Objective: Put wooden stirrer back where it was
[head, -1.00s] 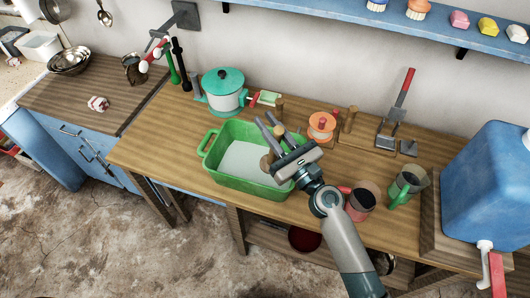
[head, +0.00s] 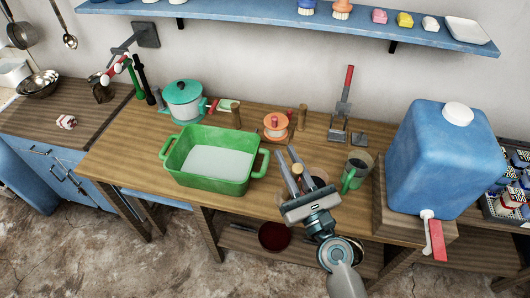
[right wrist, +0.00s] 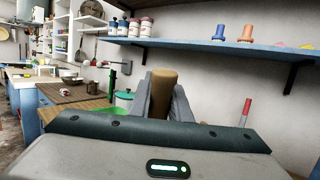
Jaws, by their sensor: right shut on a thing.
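The wooden stirrer (right wrist: 163,85) is clamped between the two grey fingers of my right gripper (right wrist: 165,98); its blunt brown end shows between them in the right wrist view. In the head view my right gripper (head: 294,163) is over the right half of the wooden bench, and a bit of the stirrer (head: 298,170) shows between its fingers. The green tub (head: 178,178), with pale liquid inside, stands to its left, apart from it. The stirrer's lower part is hidden. My left gripper is not in view.
A green mug (head: 356,170) stands right of the gripper, with another mug partly hidden behind it. A blue canister (head: 430,165) is at right.

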